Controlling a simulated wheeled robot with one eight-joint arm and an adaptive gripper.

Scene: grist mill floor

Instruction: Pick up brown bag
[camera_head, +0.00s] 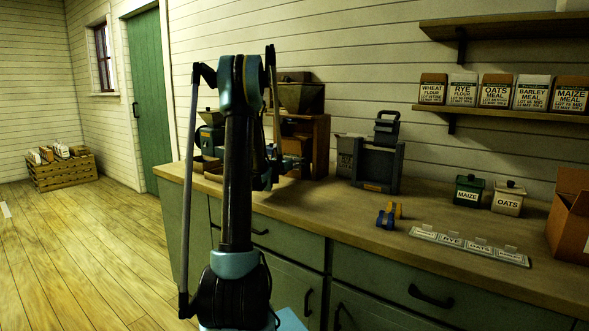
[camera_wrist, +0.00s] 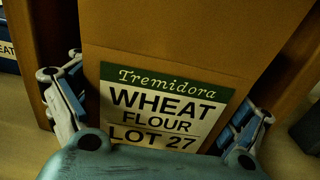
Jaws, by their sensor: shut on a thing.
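A brown bag (camera_wrist: 190,35) fills the middle of the wrist view. Its white label with a green band reads "Tremidora WHEAT FLOUR LOT 27". My gripper (camera_wrist: 155,98) has one finger on each side of the bag and is shut on it. In the head view my gripper (camera_head: 278,168) is over the left part of the counter, mostly hidden behind my arm. The bag cannot be made out in that view. Whether its base touches the surface below cannot be told.
A wooden mill stand (camera_head: 318,150) is at the counter's back left. A dark grey scale-like device (camera_head: 377,167), a green maize tin (camera_head: 468,190), an oats tin (camera_head: 508,198), a label strip (camera_head: 470,247) and a cardboard box (camera_head: 572,225) stand rightward. Labelled bags line a shelf (camera_head: 500,113).

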